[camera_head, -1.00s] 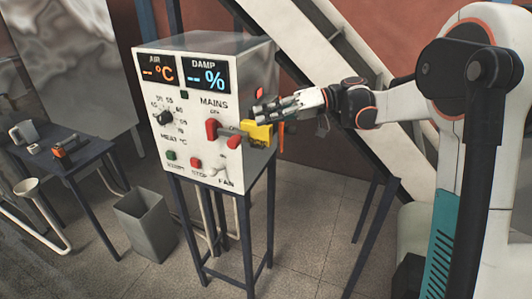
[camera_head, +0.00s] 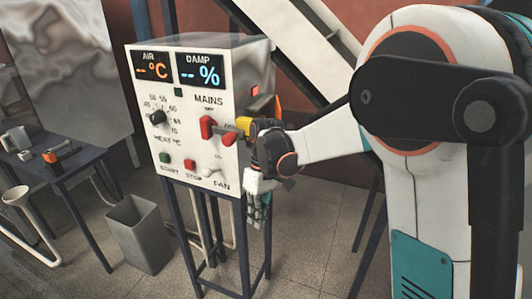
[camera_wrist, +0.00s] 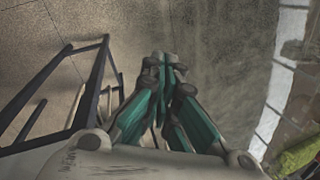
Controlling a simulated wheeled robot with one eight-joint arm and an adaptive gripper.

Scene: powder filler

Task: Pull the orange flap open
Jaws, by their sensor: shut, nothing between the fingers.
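A small orange piece (camera_head: 278,107), which looks like the flap, shows at the right side of the white control cabinet (camera_head: 222,160). It is mostly hidden behind my wrist, so I cannot tell how far it stands open. A yellow part (camera_head: 246,127) sits in front of it by the red mains handle. My gripper (camera_head: 258,222) hangs pointing down beside the cabinet's lower right edge, below the orange piece and apart from it. In the wrist view my gripper (camera_wrist: 164,62) has its fingers together, empty, above the floor.
The cabinet stands on a dark leg frame (camera_head: 245,240). A grey bin (camera_head: 140,235) stands on the floor to its left, near a dark table (camera_head: 60,165). A white sloping beam (camera_head: 310,55) runs behind the cabinet. Floor right of the legs is open.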

